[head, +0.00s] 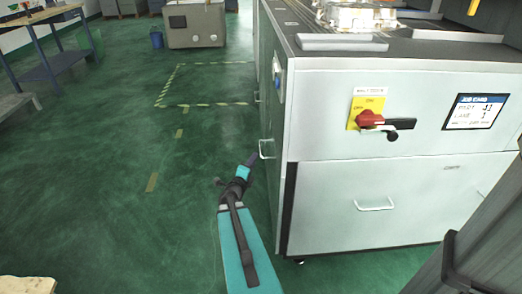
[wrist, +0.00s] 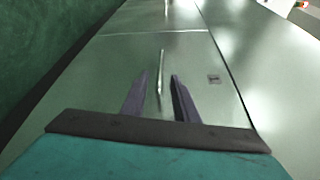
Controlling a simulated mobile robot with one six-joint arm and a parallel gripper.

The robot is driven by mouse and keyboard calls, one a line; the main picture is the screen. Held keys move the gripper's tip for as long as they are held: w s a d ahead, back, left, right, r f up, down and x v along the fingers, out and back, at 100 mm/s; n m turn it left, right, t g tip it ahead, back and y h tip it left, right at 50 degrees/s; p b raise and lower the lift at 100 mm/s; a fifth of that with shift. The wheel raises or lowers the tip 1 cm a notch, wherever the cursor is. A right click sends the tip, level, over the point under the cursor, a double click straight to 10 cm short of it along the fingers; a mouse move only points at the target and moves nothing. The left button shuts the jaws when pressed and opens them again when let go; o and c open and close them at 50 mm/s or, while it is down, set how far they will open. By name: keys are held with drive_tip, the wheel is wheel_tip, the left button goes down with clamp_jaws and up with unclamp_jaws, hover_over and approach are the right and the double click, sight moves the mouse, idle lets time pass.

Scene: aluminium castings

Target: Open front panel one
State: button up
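The grey cabinet's narrow left side carries panels with bar handles. One handle (head: 266,149) shows in the head view just beyond the tip of my gripper (head: 252,160). In the wrist view, a panel (wrist: 205,100) fills the middle, with a thin bar handle (wrist: 160,72) standing out from it. My gripper (wrist: 157,80) is open there, one finger on each side of the handle's line. I cannot tell how far the handle reaches between the fingers; no finger visibly touches it. A small label (wrist: 214,79) on this panel is unreadable.
The cabinet's near face has a red rotary switch (head: 370,119), a job card (head: 475,111) and a drawer-like panel handle (head: 374,205). Castings (head: 358,15) lie on top. Green floor left of the cabinet is clear; a blue-legged bench (head: 45,70) stands far left.

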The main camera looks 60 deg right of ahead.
drive_tip(key=shift+b+x, duration=0.5)
drive_tip(key=shift+x, duration=4.65)
clamp_jaws()
drive_tip(key=shift+d, duration=0.25)
drive_tip(key=shift+a, duration=0.3)
